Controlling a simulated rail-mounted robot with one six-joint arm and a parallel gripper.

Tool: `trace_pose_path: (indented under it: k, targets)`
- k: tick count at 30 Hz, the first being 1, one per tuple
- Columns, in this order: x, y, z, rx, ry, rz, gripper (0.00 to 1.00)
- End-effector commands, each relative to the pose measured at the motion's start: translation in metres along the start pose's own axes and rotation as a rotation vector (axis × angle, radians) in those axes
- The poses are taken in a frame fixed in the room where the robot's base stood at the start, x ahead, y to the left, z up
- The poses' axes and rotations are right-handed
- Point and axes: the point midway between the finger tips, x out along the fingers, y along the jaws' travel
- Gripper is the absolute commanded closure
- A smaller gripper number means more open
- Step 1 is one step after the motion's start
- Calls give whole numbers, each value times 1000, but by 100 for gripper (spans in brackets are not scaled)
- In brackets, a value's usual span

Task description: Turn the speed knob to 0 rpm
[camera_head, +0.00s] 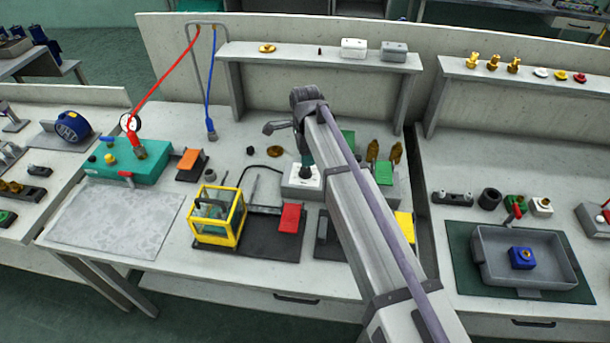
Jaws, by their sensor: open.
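A small white box (291,193) with a dark round part (304,172) on its top face stands mid-bench. The dark part looks like the speed knob, but its pointer and any rpm marks are too small to read. The jaws are open. My arm covers the area right of the box.
A yellow-framed clear box (218,216) on a dark base with a red block (291,218) stands in front to the left. Green blocks (384,173) and brass fittings (397,152) are close on the right. A shelf (300,56) runs behind. The grey mat (115,218) is bare.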

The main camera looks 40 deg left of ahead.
Motion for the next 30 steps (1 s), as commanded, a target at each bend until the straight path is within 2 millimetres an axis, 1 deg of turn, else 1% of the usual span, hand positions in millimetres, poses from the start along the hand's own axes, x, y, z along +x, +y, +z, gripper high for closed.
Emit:
trace_pose_path:
  k: [1,4,7,9,16,17,30]
  targets:
    - [27,0,0,0,0,0,39]
    - [49,0,0,0,0,0,39]
    - [61,0,0,0,0,0,39]
    - [64,0,0,-1,0,0,39]
    - [61,0,0,-1,0,0,39]
    - [61,0,0,-1,0,0,41]
    - [61,0,0,-1,0,0,84]
